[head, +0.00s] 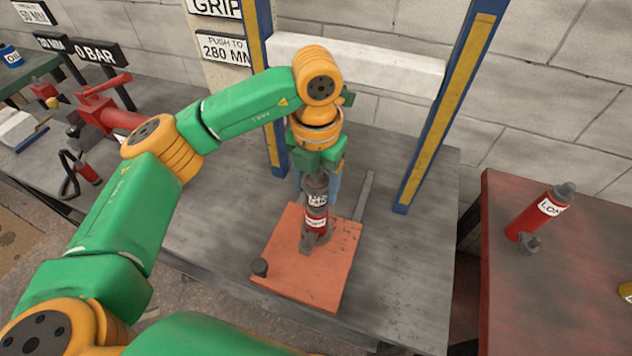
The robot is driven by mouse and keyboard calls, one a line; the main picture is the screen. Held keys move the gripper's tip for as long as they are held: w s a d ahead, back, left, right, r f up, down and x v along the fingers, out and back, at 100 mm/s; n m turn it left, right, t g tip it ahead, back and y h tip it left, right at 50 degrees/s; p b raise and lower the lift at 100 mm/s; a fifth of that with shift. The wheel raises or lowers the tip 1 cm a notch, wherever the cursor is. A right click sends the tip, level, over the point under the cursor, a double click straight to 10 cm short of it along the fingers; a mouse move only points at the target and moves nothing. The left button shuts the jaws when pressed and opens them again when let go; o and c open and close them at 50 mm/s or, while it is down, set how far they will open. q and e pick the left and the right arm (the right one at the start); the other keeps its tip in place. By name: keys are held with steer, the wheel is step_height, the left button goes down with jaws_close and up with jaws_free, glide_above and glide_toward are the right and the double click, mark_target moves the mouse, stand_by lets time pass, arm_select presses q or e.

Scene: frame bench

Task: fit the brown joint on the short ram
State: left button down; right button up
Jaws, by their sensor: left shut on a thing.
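The short ram (316,226) is a red cylinder with a pale label and a dark foot. It stands upright on an orange plate (300,274) on the grey bench. Directly above it, in line with it, is a dark brown-grey joint (317,186) with a pale label. My left gripper (316,171) points down from above and is shut on the joint. Its fingers are partly hidden by my wrist. The joint's lower end meets the ram's top in the picture; I cannot tell whether it is seated. My right gripper is out of view.
A blue and yellow frame post (450,105) stands right, with a pale crossbeam (390,68) behind my arm. Red tooling (105,110) lies left.

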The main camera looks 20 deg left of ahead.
arm_select(q)
steer(key=shift+f+b, duration=0.95)
steer(key=shift+f, duration=0.15)
jaws_free()
steer(key=shift+r, duration=0.1)
step_height(320, 180, up, 7)
steer(key=shift+r, duration=0.1)
